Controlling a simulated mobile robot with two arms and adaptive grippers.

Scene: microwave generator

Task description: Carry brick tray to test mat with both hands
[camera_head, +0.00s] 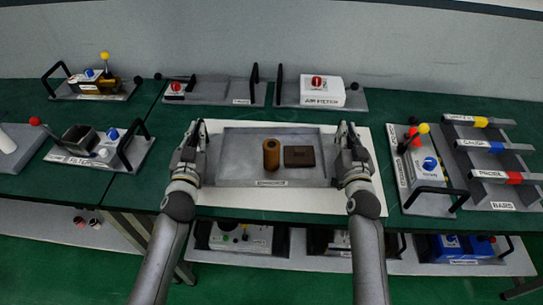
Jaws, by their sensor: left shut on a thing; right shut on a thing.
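The brick tray (230,170), a grey shallow tray, is in the middle of the head view, over the white test mat (290,207). I cannot tell whether it touches the mat. A brown cylinder (271,154) stands upright in it, beside a dark brown brick (299,156). My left gripper (198,150) is shut on the tray's left side. My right gripper (347,150) is shut on the tray's right side. The grippers hide the tray's side edges where they hold it.
Black-handled trays stand around on the green table, such as one with a white box (323,92) behind. A lever tray (427,165) and a rack of labelled bars (490,160) are close at right. A lower shelf holds more trays, including a blue unit (463,247).

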